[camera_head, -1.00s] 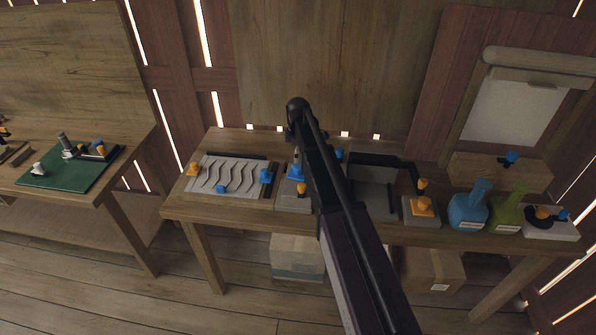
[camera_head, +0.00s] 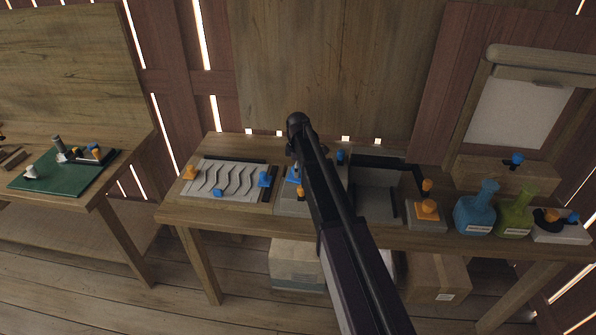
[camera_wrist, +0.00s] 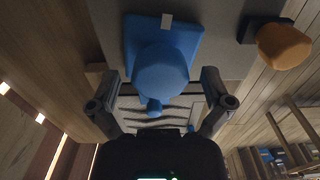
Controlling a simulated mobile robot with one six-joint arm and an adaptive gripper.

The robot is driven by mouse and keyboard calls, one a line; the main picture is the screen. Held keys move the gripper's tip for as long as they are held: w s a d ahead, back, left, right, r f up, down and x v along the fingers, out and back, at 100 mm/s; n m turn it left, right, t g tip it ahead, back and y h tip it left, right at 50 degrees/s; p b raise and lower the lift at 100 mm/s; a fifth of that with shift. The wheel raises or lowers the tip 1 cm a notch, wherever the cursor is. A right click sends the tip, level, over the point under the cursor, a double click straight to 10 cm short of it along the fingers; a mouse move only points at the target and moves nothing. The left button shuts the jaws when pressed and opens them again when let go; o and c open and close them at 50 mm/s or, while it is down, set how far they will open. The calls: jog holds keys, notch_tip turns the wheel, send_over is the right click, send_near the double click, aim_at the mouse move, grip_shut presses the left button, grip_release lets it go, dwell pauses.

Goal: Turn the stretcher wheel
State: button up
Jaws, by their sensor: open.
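A rounded blue knob on a square blue base with a pale mark (camera_wrist: 160,72) fills the upper middle of the wrist view. In the head view a blue part on the middle bench (camera_head: 293,174) shows beside my arm and is partly hidden by it. I cannot tell for sure whether this is the stretcher wheel. My gripper (camera_wrist: 162,106) is open. Its two fingers stand apart on the left and right of the blue knob, with nothing clamped. In the head view my arm hides most of my gripper.
A grey plate with wavy grooves (camera_head: 228,179) lies left on the bench (camera_head: 180,214). An orange knob (camera_wrist: 283,46) stands to the right in the wrist view. Right of my arm are a black-edged box (camera_head: 374,203), an orange knob unit (camera_head: 426,210) and blue (camera_head: 475,213) and green (camera_head: 514,214) flasks.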

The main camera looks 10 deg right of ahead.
jog(key=shift+c, duration=0.2)
jog(key=c, duration=1.1)
jog(key=shift+o, duration=0.2)
jog(key=shift+m, duration=0.3)
jog(key=m, duration=1.7)
jog(key=shift+m, duration=0.4)
jog(key=m, duration=0.5)
jog(key=shift+m, duration=0.3)
